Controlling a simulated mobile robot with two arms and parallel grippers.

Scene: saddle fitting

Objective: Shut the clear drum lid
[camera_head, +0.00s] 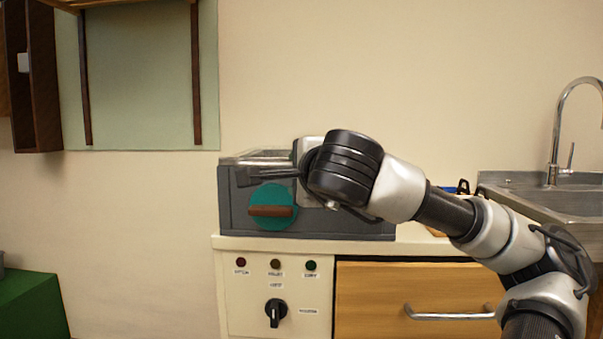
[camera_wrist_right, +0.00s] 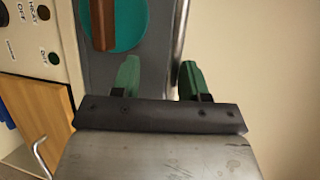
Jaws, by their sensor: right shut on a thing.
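The grey machine (camera_head: 340,222) sits on the counter, with a teal disc (camera_head: 270,220) and a brown bar handle (camera_head: 270,211) on its front. The clear drum lid (camera_head: 262,156) shows as a thin glassy strip along its top left. It looks low and nearly flat; I cannot tell whether it is fully closed. My right gripper (camera_head: 245,176) reaches leftward at the machine's upper front edge. In the wrist view its green fingertips (camera_wrist_right: 160,78) stand apart across that edge, near a metallic rim (camera_wrist_right: 182,35). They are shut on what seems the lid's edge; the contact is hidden. My left gripper is out of view.
Below is a white panel with a black knob (camera_head: 276,311) and coloured buttons. A wooden drawer with a metal handle (camera_head: 448,314) is beside it. A sink with a tap (camera_head: 556,135) stands at right. Open wall shelving (camera_head: 36,75) hangs upper left.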

